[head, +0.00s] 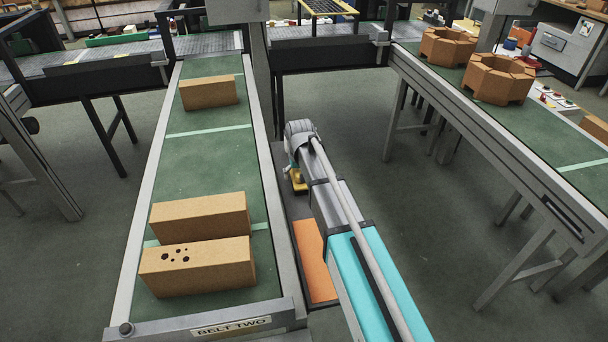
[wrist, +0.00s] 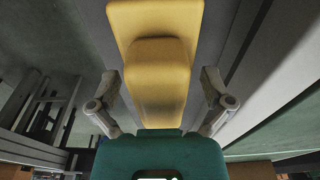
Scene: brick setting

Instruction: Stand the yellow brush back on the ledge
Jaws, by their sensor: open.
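The yellow brush (wrist: 160,75) fills the upper middle of the wrist view, with a wide flat part behind a narrower raised part. My gripper (wrist: 158,88) is open, one finger on each side of the narrower part, with visible gaps. In the head view a small yellow piece of the brush (head: 298,181) shows beside my gripper (head: 292,168), right of the belt. My arm hides much of that spot. A narrow grey ledge (head: 288,206) runs along the belt's right side. I cannot tell if the brush rests on it.
Belt two (head: 205,148) carries a brick (head: 208,93), another brick (head: 200,217) and a brick with dark holes (head: 197,267). An orange panel (head: 313,262) lies beside my arm. Another belt (head: 577,150) at right carries ring-shaped brick pieces (head: 498,80). Open floor lies between the belts.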

